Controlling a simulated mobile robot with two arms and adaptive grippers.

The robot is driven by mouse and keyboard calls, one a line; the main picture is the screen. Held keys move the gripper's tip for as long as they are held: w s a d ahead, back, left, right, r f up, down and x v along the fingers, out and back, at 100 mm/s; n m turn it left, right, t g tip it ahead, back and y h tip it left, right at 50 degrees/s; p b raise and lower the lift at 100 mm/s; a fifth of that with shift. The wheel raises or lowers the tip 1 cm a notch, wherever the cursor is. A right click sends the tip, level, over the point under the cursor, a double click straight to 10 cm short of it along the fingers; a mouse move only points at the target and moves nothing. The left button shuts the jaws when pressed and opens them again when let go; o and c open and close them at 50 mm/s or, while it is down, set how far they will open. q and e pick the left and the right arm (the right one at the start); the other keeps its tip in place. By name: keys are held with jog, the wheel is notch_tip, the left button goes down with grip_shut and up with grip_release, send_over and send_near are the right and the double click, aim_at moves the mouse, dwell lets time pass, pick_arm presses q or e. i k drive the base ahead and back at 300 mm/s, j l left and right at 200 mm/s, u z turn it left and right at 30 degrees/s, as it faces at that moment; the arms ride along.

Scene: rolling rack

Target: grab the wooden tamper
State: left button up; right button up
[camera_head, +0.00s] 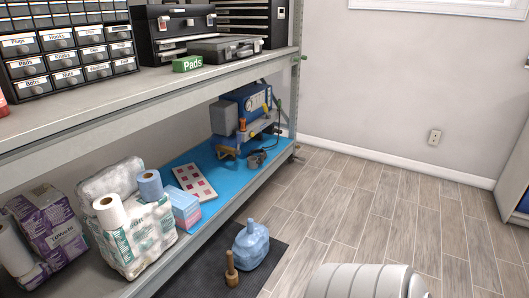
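The wooden tamper (231,270) stands upright on the dark floor mat, at the bottom middle of the head view. It has a thin handle at the top and a wider brown base. A blue water jug (250,246) stands just to its right and slightly behind it. Neither of my grippers shows in this view.
A dark mat (203,274) lies on the wood floor (380,215) beside the metal rack. The rack's lower shelf holds paper rolls (130,225), a blue mat and a blue machine (250,100). A white ribbed shape (362,282) is at the bottom edge. The floor to the right is clear.

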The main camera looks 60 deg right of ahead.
aim_at(233, 279)
jog(key=z, duration=1.6)
